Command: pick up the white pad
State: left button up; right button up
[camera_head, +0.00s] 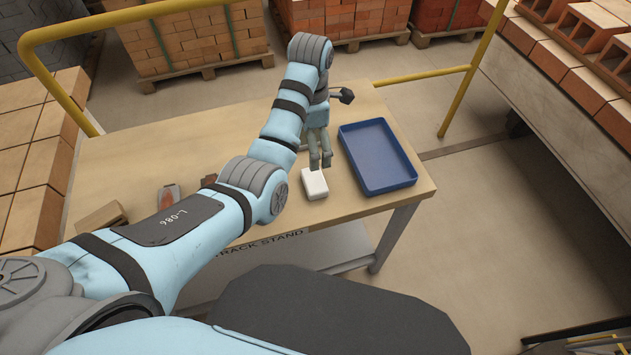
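The white pad (314,184) is a small block lying on the wooden table top near its front edge, left of the blue tray. My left gripper (320,167) points down just behind and above the pad. Its two fingertips show side by side with a narrow gap and nothing between them. The fingertips overlap the pad's far edge in the picture; I cannot tell whether they touch it. My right gripper is not in view.
An empty blue tray (352,172) stands right of the pad. A tan brick (101,217) and a reddish-brown tool (168,196) lie at the table's left, partly by my arm. Yellow rails (455,102) and brick pallets (192,40) surround the table.

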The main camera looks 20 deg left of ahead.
aim_at(314, 180)
pick_arm(q)
jog(key=f+b, duration=0.1)
jog(key=f, duration=0.3)
jog(key=f+b, duration=0.1)
jog(key=f, duration=0.4)
jog(key=f+b, duration=0.2)
jog(key=f, duration=0.3)
jog(key=shift+d, duration=0.25)
jog(key=shift+r, duration=0.1)
jog(key=c, duration=1)
